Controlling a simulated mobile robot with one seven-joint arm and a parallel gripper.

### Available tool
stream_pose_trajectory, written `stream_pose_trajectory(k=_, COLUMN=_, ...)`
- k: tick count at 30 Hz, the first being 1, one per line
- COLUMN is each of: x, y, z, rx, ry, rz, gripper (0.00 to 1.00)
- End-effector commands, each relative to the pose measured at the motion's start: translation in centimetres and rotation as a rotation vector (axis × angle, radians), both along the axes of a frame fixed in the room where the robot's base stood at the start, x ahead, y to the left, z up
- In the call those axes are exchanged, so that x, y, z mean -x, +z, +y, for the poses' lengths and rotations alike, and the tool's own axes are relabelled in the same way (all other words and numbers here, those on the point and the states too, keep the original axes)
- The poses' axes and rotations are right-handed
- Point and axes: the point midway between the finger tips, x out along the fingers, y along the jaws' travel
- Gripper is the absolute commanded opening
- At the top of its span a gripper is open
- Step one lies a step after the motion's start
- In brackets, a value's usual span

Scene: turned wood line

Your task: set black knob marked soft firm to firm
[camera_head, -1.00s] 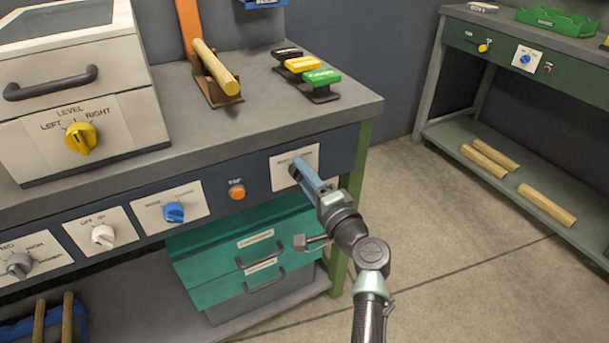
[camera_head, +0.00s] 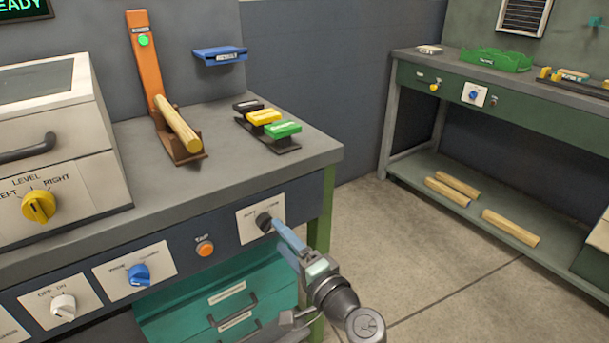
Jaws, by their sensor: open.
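The black knob (camera_head: 264,222) sits on a white plate (camera_head: 247,230) at the right end of the workbench's dark front panel. The plate's lettering is partly hidden by my gripper and too small to read fully. The knob's pointer direction cannot be made out. My gripper (camera_head: 277,225) is open, with its blue-grey fingers at the knob's right side. I cannot tell whether they touch it or reach around it.
An orange button (camera_head: 205,249), a blue knob (camera_head: 138,274) and a white knob (camera_head: 63,307) line the panel to the left. Teal drawers (camera_head: 180,308) lie below. Open floor (camera_head: 430,255) lies to the right.

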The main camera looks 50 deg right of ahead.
Motion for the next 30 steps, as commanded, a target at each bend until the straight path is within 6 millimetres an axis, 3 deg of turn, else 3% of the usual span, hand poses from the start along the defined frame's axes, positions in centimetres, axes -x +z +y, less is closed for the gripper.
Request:
stream_pose_trajectory(k=6, x=4.6, y=0.0, z=1.0, rx=-0.001, ry=-0.001, rz=0.004, gripper=0.74)
stream_pose_trajectory(k=12, x=7.1, y=0.0, z=1.6, rx=-0.001, ry=-0.001, rz=0.002, gripper=0.74)
stream_pose_trajectory(k=30, x=7.9, y=0.0, z=1.9, rx=-0.001, ry=0.0, rz=0.0, gripper=0.74)
